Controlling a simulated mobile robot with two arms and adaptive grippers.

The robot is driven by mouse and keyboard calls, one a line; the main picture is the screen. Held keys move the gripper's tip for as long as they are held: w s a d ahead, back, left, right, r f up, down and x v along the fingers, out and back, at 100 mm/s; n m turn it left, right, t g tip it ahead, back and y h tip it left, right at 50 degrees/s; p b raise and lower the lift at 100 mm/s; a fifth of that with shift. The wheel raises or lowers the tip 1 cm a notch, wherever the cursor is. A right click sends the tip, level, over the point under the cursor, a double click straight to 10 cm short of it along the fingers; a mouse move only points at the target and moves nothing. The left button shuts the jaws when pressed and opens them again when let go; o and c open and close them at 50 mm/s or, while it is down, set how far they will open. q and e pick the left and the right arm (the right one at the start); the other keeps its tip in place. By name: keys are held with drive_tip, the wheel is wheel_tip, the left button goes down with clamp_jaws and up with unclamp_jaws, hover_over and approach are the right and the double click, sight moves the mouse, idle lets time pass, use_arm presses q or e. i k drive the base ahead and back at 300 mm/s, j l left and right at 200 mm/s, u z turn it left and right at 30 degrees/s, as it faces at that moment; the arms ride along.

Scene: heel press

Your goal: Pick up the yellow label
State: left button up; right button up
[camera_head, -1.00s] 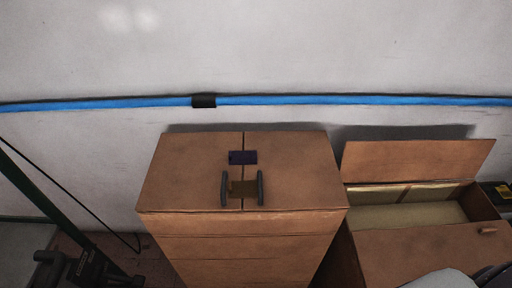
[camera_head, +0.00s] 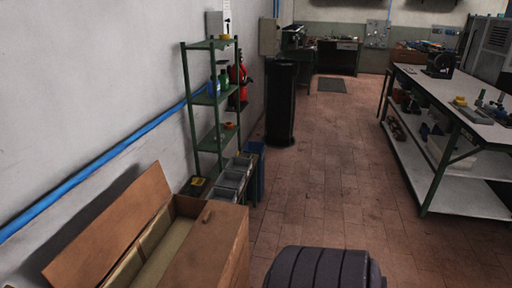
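I cannot make out a yellow label for certain in the head view. Small yellow items show: one on the top of the green shelf rack (camera_head: 213,44), one on the white-topped workbench (camera_head: 488,130) at right, and one on a small dark item (camera_head: 197,182) beside the open carton (camera_head: 213,240). They are too small to tell whether any is a label. Neither of my grippers is in view.
A black bin (camera_head: 281,105) stands past the rack, with grey trays (camera_head: 236,172) at the rack's foot. The tiled floor (camera_head: 345,175) between rack and workbench is clear. A dark ribbed shape at the bottom edge may be part of me.

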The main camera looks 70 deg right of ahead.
sight(196, 181)
drive_tip(key=z, duration=1.75)
drive_tip(key=u, duration=1.7)
drive_tip(key=k+l+u, duration=0.1)
drive_tip(key=l, duration=0.4)
drive_tip(key=k+l, duration=0.1)
drive_tip(key=l, duration=0.35)
drive_tip(key=l+u, duration=0.15)
drive_tip(key=l, duration=0.35)
drive_tip(key=k+l+u, duration=0.1)
drive_tip(key=l, duration=0.35)
drive_tip(key=l+u, duration=0.15)
drive_tip(key=l, duration=0.3)
drive_tip(key=k+l+u, duration=0.1)
drive_tip(key=l, duration=0.35)
drive_tip(key=k+l+u, duration=0.15)
drive_tip(key=l, duration=0.3)
drive_tip(key=l+u, duration=0.15)
drive_tip(key=l, duration=0.3)
drive_tip(key=k+l+u, duration=0.15)
drive_tip(key=l, duration=0.3)
drive_tip(key=k+l+u, duration=0.1)
drive_tip(key=l, duration=0.3)
drive_tip(key=k+l+u, duration=0.15)
drive_tip(key=k+l, duration=0.15)
drive_tip(key=k+l+u, duration=0.15)
drive_tip(key=l, duration=0.3)
